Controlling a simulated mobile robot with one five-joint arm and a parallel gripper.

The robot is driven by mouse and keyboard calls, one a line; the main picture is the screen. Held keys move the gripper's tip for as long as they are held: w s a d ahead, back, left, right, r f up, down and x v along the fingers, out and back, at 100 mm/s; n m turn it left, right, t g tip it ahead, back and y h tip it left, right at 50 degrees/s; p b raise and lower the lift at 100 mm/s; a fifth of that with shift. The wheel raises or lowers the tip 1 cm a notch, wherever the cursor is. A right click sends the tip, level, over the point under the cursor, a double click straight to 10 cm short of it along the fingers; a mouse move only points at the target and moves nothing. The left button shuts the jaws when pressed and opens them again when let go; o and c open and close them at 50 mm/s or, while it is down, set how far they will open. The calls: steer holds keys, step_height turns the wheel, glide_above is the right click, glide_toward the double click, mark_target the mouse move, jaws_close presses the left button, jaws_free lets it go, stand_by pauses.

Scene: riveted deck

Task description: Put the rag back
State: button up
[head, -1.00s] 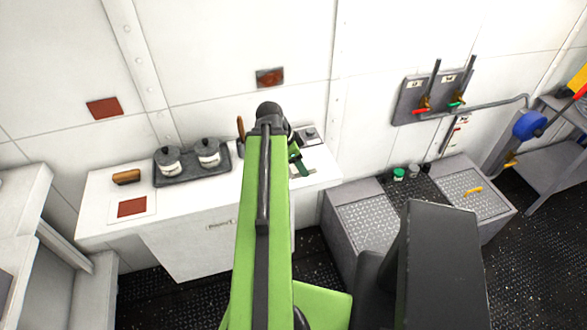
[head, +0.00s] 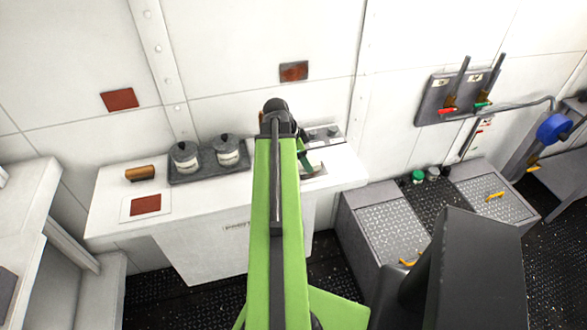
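I cannot pick out a rag for certain. A flat red-brown square (head: 146,204) lies on a white-bordered patch on the left of the white counter (head: 108,210); whether it is cloth or a marking I cannot tell. A small brown block or roll (head: 140,173) lies behind it. My green arm reaches forward over the counter, and its dark end joint is near the back wall. My gripper's fingers are hidden behind the arm. A small green piece shows just right of the arm; I cannot tell what it belongs to.
Two grey lidded pots (head: 227,150) stand on a dark tray (head: 205,176) on the counter. A lever panel (head: 461,92) and red-brown plates (head: 119,99) are on the wall.

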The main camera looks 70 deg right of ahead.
steer(key=shift+s+d+f, duration=0.1)
steer(key=shift+s+d, duration=0.05)
step_height(320, 180, down, 4)
steer(key=b, duration=0.4)
steer(key=shift+w, duration=0.25)
steer(key=shift+f, duration=0.2)
steer(key=o, duration=1.2)
steer(key=shift+r, duration=0.15)
steer(key=shift+r, duration=0.3)
steer(key=p+v, duration=1.1)
steer(key=shift+a+r, duration=0.25)
steer(key=shift+r, duration=0.1)
